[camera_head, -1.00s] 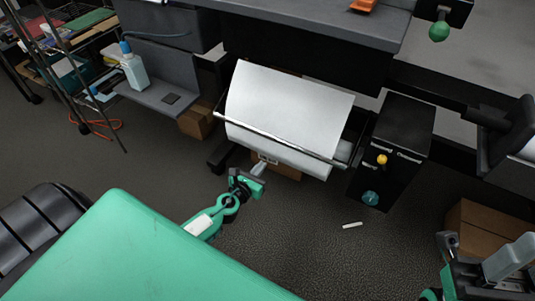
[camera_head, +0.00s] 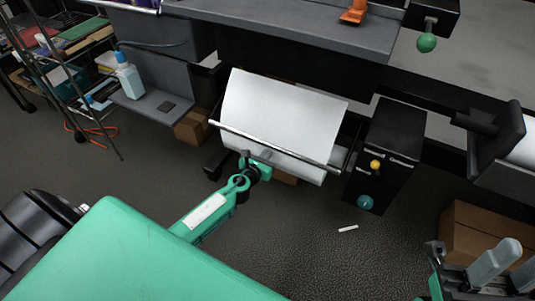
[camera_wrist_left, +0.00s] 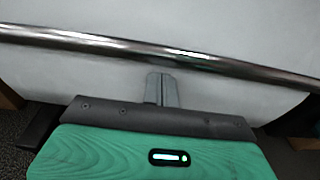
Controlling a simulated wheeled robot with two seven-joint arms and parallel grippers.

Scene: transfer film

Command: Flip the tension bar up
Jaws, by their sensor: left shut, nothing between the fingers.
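The tension bar (camera_head: 275,146) is a thin shiny metal rod that runs across the front of the white film (camera_head: 285,115). In the left wrist view the bar (camera_wrist_left: 200,57) crosses the picture, sloping down to the right, with pale film behind it. My left gripper (camera_head: 244,156) is just below the bar, left of its middle. In the wrist view its fingertips (camera_wrist_left: 161,78) are together and empty, just under the bar; whether they touch it I cannot tell. My right gripper (camera_head: 500,262) is partly cut off at the lower right, away from the bar.
A black box with a yellow knob (camera_head: 375,164) and a teal knob (camera_head: 365,202) stands right of the film. A grey machine table (camera_head: 300,38) overhangs above. A cardboard box (camera_head: 480,232) is at right. A small white piece (camera_head: 348,228) lies on the floor.

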